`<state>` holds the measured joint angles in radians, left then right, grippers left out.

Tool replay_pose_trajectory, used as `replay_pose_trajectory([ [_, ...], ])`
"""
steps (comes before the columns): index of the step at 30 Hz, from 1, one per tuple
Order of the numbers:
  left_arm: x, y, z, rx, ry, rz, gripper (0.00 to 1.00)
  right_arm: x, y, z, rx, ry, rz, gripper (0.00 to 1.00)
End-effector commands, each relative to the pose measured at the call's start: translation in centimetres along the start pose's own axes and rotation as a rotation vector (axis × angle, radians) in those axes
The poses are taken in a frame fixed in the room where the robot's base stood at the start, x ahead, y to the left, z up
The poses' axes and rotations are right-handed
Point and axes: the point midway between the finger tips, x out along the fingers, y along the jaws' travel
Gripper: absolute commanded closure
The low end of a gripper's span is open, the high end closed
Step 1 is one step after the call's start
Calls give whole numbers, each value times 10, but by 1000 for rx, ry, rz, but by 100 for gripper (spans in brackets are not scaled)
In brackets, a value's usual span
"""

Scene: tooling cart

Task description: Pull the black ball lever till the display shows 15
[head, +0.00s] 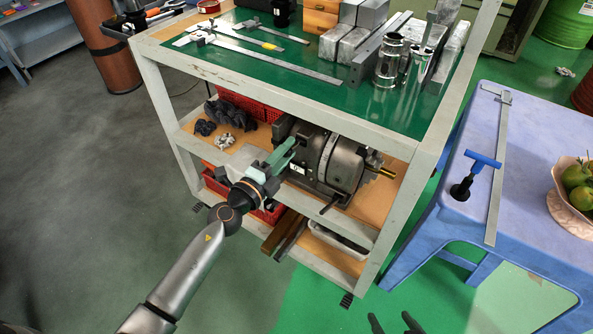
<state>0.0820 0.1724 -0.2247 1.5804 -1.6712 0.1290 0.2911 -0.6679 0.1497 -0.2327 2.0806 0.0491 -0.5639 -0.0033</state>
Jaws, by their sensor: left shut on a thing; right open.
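A grey machine (335,160) with a round body and a brass-coloured shaft stands on the cart's middle shelf. My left gripper (286,152), with pale green fingers, is shut at the machine's left front side. The fingers cover what they grip; by its place it appears to be the black ball lever, but I cannot make out the ball. A short dark rod (331,204) sticks out low at the machine's front. I see no readable display. My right gripper (394,324) shows only as dark fingertips at the bottom edge, apart and empty.
The cart's green top (300,70) carries calipers, metal blocks and shiny cylinders above the machine. A pale cart post (405,200) stands right of it. A blue table (470,215) at the right holds a blue T-handle (484,159), a long caliper and a fruit bowl (565,210).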

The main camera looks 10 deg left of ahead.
Motion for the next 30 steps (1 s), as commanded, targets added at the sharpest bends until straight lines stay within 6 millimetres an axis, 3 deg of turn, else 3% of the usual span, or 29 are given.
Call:
replay_pose_trajectory([
  [1,-2,11,0,1,-1,12,100,3,1,3,0,0,1,19],
  [30,-4,40,-1,-1,3,24,100,19,3,18,-2,5,3,19],
])
